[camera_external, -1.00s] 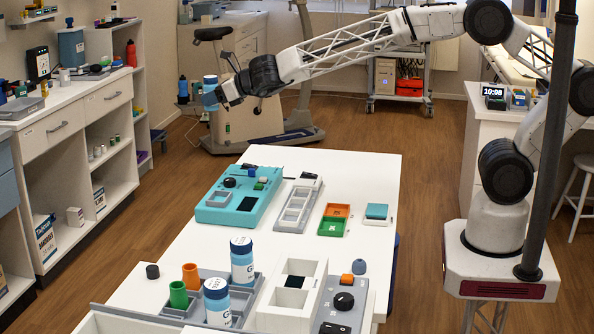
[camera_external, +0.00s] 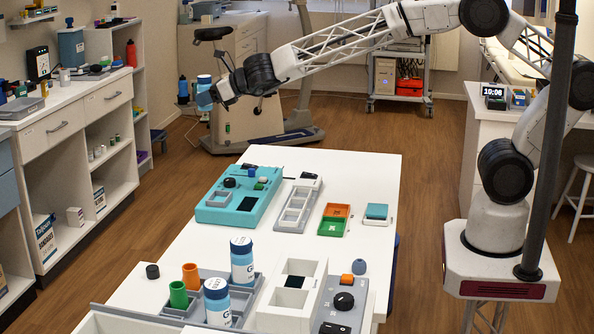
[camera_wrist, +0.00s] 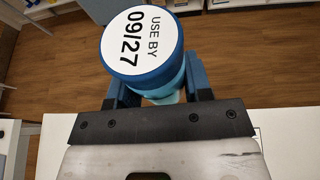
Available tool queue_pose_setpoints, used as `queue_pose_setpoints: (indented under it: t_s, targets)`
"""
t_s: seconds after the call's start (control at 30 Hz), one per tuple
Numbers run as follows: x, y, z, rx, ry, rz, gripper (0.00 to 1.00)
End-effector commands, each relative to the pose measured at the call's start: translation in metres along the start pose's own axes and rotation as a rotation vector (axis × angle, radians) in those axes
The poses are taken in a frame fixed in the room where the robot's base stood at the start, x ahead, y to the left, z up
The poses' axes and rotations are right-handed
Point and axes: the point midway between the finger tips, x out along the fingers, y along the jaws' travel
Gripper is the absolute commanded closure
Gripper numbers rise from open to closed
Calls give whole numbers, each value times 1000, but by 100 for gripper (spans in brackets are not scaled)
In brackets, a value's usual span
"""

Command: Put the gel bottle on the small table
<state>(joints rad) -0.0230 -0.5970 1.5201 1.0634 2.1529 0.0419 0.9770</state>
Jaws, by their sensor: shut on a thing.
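My gripper (camera_external: 213,97) is shut on a blue-lidded bottle (camera_external: 204,91). It holds the bottle up in the air beyond the far left end of the white table (camera_external: 350,170). In the wrist view the bottle's round white lid label (camera_wrist: 140,40) reads "USE BY 09/27", and it sits between the gripper fingers (camera_wrist: 158,92). The lid hides most of the bottle's body. Two similar blue-and-white bottles stand upright at the near end of the table, one farther back (camera_external: 242,262) and one nearer (camera_external: 217,303). I cannot tell which surface is the small table.
An exercise bike (camera_external: 240,110) stands behind the held bottle. Shelves line the left wall.

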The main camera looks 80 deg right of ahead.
Motion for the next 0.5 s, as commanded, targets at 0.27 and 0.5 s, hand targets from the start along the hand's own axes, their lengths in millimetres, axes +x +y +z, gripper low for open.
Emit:
queue_pose_setpoints:
  t_s: [0.27,0.5]
  targets:
    - [10,34,13,-32,1,72,85]
    - [18,68,23,-60,1,143,85]
